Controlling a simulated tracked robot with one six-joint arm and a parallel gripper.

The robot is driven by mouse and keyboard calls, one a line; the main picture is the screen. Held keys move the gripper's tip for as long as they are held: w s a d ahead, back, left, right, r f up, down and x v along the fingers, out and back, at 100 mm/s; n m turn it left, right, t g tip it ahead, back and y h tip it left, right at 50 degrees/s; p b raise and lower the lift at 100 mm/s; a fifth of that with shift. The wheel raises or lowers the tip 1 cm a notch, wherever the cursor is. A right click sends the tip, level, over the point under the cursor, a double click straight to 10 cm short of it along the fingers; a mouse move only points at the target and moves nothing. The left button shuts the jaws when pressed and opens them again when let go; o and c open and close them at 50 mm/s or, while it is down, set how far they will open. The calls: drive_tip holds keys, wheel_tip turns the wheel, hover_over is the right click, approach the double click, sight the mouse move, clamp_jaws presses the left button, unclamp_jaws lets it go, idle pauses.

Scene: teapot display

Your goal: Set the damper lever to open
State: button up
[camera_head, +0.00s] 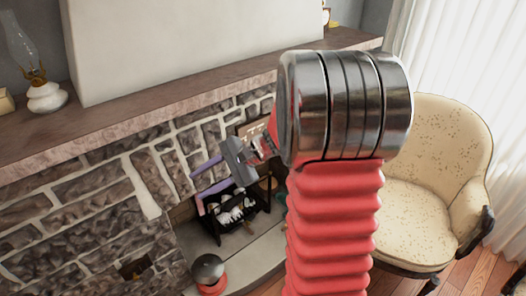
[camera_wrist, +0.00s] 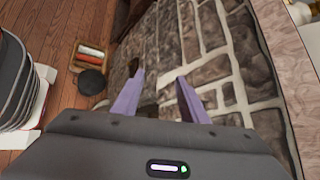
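I cannot clearly make out the damper lever in either view. A tan plate (camera_head: 250,129) is on the stone wall under the mantel, partly hidden by my arm, and I cannot tell whether the lever is on it. My gripper (camera_head: 196,191) is in front of the stone wall, left of that plate, with its purple fingers pointing left. In the wrist view my gripper (camera_wrist: 160,84) has its two fingers apart, with nothing held between them. Stone wall (camera_wrist: 185,62) shows beyond the fingers.
The mantel shelf (camera_head: 130,112) runs above the wall and holds an oil lamp (camera_head: 45,97) at left. A black rack with pale logs (camera_head: 236,208) stands below my gripper. A round black-and-red object (camera_head: 208,272) is on the hearth. An armchair (camera_head: 415,220) stands at right.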

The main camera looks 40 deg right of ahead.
drive_tip(key=w+d+f+m+t, duration=0.4)
drive_tip(key=w+d+m, duration=0.1)
drive_tip(key=d, duration=0.5)
drive_tip(key=s+d+f+m+t+h, duration=0.1)
drive_tip(key=d+f+m+t+h, duration=0.1)
drive_tip(key=d+f+m, duration=0.3)
drive_tip(key=s+d+f+m+t+h, duration=0.1)
drive_tip(key=d+f+m+t+h, duration=0.2)
drive_tip(key=d, duration=1)
drive_tip(key=s+d+f+m+t+h, duration=0.1)
drive_tip(key=d+f+m+t+h, duration=0.2)
drive_tip(key=d+f+m, duration=0.3)
drive_tip(key=d+f+h, duration=0.1)
drive_tip(key=d, duration=0.2)
drive_tip(key=shift+s+d+f+m, duration=0.15)
drive_tip(key=shift+d+f+m, duration=0.1)
drive_tip(key=shift+d+m, duration=0.15)
drive_tip(key=shift+a, duration=0.1)
drive_tip(key=w, duration=1.4)
drive_tip(key=shift+a, duration=0.2)
